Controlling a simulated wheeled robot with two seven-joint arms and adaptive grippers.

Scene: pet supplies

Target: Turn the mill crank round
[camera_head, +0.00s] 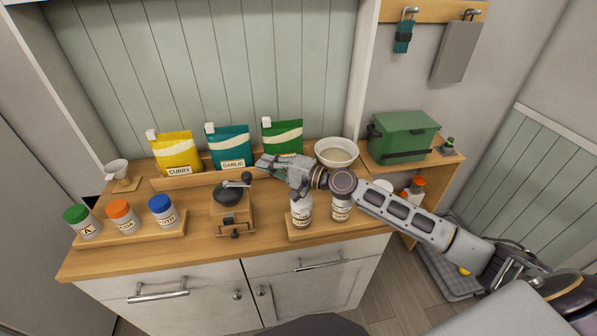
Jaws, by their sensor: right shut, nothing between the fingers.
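The mill (232,212) is a wooden box with a dark bowl on top, standing on the counter in front of the pouches. Its crank (240,182) has a metal arm pointing right from the bowl and a dark knob at its end. My right gripper (262,163) is shut and empty. Its fingertips are just beyond and right of the knob, in front of the green pouch; whether they touch the knob I cannot tell. My left gripper is not in view.
Yellow (177,153), teal (229,147) and green (283,137) pouches stand behind the mill. Capped jars (122,216) stand on a tray at left. White jars (301,211) stand at right, below my forearm. A white bowl (336,152) is behind my wrist.

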